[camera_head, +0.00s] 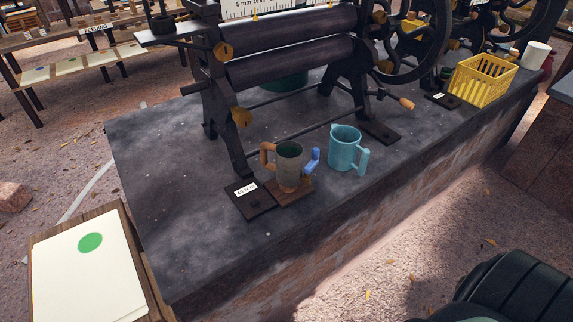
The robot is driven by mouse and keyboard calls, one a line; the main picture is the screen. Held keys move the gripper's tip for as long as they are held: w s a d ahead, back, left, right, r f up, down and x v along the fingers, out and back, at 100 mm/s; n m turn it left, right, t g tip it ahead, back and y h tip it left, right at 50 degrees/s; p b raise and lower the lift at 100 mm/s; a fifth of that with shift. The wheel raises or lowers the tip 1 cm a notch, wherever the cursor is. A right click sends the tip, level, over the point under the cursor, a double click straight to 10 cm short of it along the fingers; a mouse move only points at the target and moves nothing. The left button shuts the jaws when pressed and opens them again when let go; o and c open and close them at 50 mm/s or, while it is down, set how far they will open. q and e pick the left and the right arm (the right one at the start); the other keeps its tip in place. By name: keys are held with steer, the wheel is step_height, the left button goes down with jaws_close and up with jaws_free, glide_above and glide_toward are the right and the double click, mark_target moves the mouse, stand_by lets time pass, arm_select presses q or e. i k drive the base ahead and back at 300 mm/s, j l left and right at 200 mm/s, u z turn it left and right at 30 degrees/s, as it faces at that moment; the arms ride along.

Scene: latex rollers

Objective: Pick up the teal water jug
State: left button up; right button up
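The teal water jug (343,150) stands upright on the dark stone counter (190,220), near its front edge. It is open at the top, and its handle (363,160) points to the right and front. It stands to the right of a grey mug, with a small gap and a blue part between them. Neither of my grippers shows in this view.
The grey mug (289,165) has an orange-brown handle and a blue part at its right. Behind the jug stands the dark roller machine (290,62). A crank handle (406,103) sticks out to the right. A yellow basket (483,80) stands farther right.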

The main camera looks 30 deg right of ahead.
mark_target(345, 141)
steer(key=z, duration=1.4)
